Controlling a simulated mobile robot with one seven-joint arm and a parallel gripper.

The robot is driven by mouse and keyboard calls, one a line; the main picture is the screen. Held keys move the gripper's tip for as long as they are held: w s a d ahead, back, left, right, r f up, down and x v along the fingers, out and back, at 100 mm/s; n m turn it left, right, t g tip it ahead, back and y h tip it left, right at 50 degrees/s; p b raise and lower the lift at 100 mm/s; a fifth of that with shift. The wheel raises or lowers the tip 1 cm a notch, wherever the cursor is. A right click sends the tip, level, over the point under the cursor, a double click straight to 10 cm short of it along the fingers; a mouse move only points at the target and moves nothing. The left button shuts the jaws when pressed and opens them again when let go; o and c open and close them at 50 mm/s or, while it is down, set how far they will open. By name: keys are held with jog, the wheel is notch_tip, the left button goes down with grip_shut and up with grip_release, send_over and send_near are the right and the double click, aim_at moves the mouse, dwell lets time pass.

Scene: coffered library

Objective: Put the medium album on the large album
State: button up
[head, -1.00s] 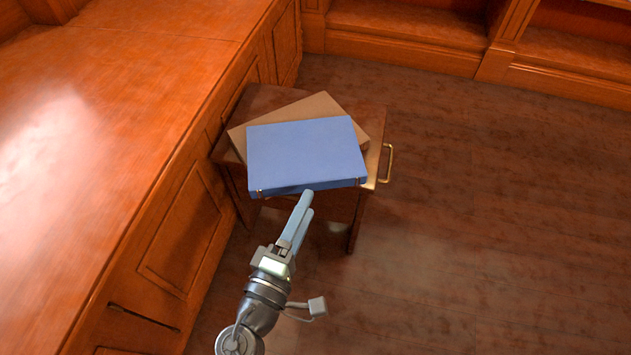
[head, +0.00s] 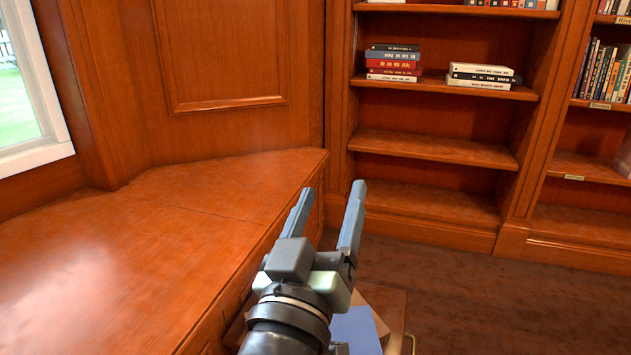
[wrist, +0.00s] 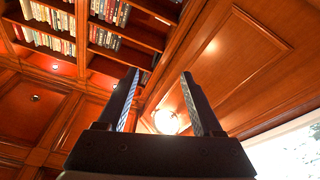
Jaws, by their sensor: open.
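A blue album (head: 356,330) lies on top of a brown album (head: 372,308) on a small wooden side table (head: 396,304), at the bottom of the head view. Most of the stack is hidden behind my arm and cut off by the frame edge. My gripper (head: 331,208) is open and empty, raised above the stack with its fingers pointing up and away. In the wrist view my gripper (wrist: 161,95) shows its two fingers spread with nothing between them. No album shows in the wrist view.
A long wooden counter (head: 150,235) runs along the left and is bare. A bookcase (head: 435,145) with several stacked books stands at the back. A window (head: 25,90) is at the far left. The floor (head: 480,300) on the right is clear.

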jog(key=s+r+t+y, duration=0.1)
jog(key=s+r+t, duration=0.1)
jog(key=s+r, duration=0.2)
jog(key=s+a+r+t+y, duration=0.1)
jog(key=s+r, duration=0.3)
jog(key=r, duration=0.7)
jog(key=s+r+t+y, duration=0.3)
jog(key=s+r+t, duration=0.1)
jog(key=r, duration=0.3)
jog(key=shift+a+r+m, duration=0.15)
jog(key=shift+a+m, duration=0.15)
jog(key=shift+m, duration=0.1)
jog(key=shift+s, duration=0.1)
